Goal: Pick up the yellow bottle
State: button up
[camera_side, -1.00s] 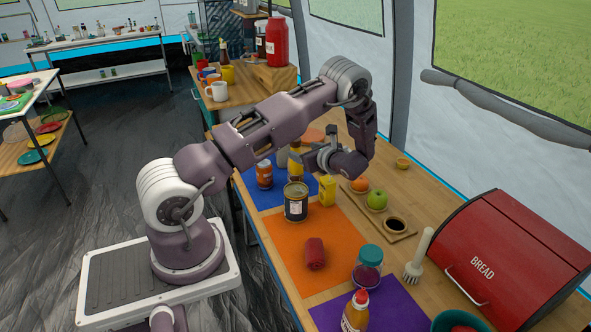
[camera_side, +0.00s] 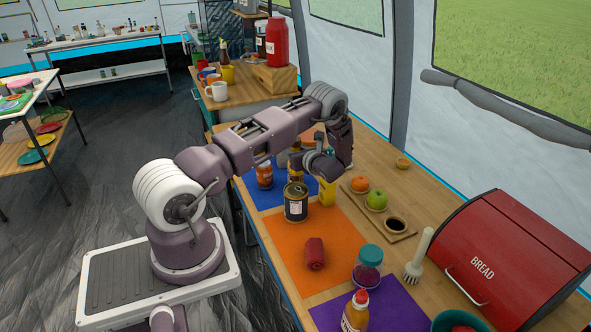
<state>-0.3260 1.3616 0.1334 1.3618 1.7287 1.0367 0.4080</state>
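A yellow bottle (camera_side: 296,174) stands on the blue mat (camera_side: 267,195) at the far part of the table, partly hidden by my gripper. My gripper (camera_side: 302,160) is low over the table, with its fingers at the upper part of this bottle. I cannot tell whether the fingers touch it or how far apart they are. A yellow container (camera_side: 327,192) stands just in front and to the right, below my wrist. An orange-yellow bottle with a red cap (camera_side: 355,313) stands near the front on the purple mat (camera_side: 395,312).
A dark can (camera_side: 296,203) and an orange jar (camera_side: 264,176) stand close to my gripper. A board (camera_side: 400,235) with fruit lies to the right. A red roll (camera_side: 315,254), a teal-lidded jar (camera_side: 368,267), a brush (camera_side: 418,257) and a red bread box (camera_side: 510,262) are nearer the front.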

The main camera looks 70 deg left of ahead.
grip_shut()
jog(key=shift+r, duration=0.1)
dwell(1.0)
